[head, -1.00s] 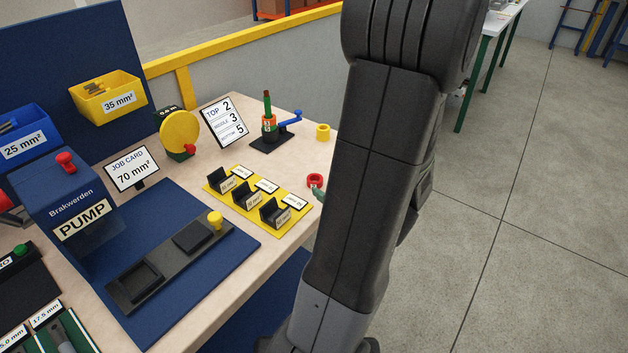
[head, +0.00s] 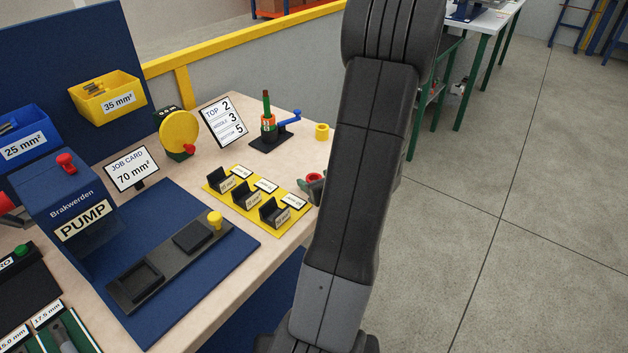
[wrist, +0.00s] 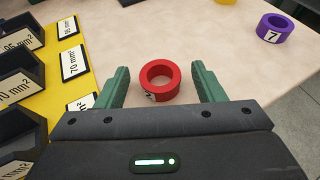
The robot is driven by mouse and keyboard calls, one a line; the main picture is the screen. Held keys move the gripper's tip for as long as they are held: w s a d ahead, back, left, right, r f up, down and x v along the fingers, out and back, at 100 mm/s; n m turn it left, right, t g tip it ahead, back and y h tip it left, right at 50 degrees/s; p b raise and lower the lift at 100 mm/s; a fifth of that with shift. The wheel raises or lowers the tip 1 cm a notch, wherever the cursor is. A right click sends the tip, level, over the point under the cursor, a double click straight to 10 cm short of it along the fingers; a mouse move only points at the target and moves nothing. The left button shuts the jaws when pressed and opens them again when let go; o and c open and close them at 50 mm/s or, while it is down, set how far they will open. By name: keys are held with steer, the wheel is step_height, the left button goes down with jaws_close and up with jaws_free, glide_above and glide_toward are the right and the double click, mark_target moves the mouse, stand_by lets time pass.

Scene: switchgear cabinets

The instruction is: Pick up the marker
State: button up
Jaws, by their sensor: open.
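The red ring marker (wrist: 166,96) lies on the beige bench top in the wrist view, with a dark figure on a light patch on its side, partly legible. My gripper (wrist: 161,72) is open, with one green finger on each side of the ring. The ring is between the fingers with a gap on both sides, and neither finger visibly touches it. In the head view the red marker (head: 313,176) shows just left of my arm, by the yellow tray's right end. My arm hides most of my gripper there.
A purple ring (wrist: 273,28) marked 7 lies to the right. A yellow tray (head: 214,188) with black labelled holders is close on the left. A yellow ring (head: 322,131) and a post stand (head: 270,140) with stacked coloured rings are farther back. The bench's right edge is near.

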steer(key=shift+c, duration=0.4)
steer(key=c, duration=1)
steer(key=shift+o, duration=0.2)
